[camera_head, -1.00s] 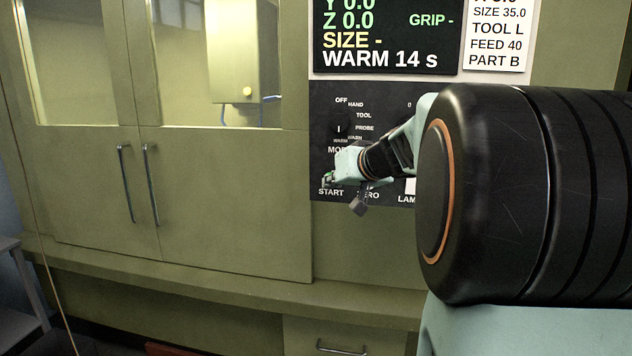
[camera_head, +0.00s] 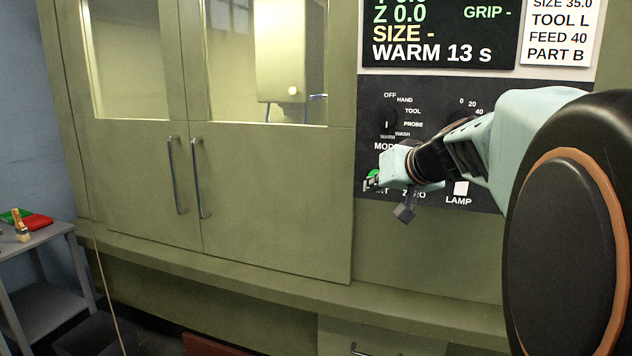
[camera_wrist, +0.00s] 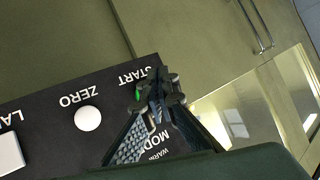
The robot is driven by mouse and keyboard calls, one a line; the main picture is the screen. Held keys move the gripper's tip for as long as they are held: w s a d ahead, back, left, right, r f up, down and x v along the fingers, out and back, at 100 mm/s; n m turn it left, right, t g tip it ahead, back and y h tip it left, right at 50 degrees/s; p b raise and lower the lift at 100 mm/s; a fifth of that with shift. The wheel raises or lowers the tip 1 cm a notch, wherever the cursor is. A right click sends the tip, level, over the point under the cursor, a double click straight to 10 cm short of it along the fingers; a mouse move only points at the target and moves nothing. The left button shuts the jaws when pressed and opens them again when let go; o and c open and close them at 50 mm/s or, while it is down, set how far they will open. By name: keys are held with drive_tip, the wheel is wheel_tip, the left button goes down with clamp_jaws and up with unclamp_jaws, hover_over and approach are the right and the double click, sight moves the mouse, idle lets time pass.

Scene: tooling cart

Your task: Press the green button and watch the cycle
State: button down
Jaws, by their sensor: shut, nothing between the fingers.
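The green button (camera_head: 373,174) sits above the START label at the lower left of the dark control panel (camera_head: 480,110). My gripper (camera_head: 375,183) is shut and empty, right at the button, and hides part of it and of the label. In the wrist view, my gripper's closed fingertips (camera_wrist: 163,92) cover most of the button, and a bit of green (camera_wrist: 138,94) shows beside them. I cannot tell whether the fingers touch or press it. The display (camera_head: 440,35) reads WARM 13 s.
A white ZERO button (camera_wrist: 88,118) and the LAMP switch (camera_head: 461,188) lie right of START. Two closed cabinet doors (camera_head: 130,190) with handles and windows stand left of the panel. A grey cart (camera_head: 40,238) with red and green trays is at far left.

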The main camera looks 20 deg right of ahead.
drive_tip(key=shift+s+a+r+b, duration=0.1)
drive_tip(key=shift+s+a+b, duration=0.2)
drive_tip(key=shift+s+a, duration=0.5)
drive_tip(key=shift+s+d, duration=0.15)
idle(7.0)
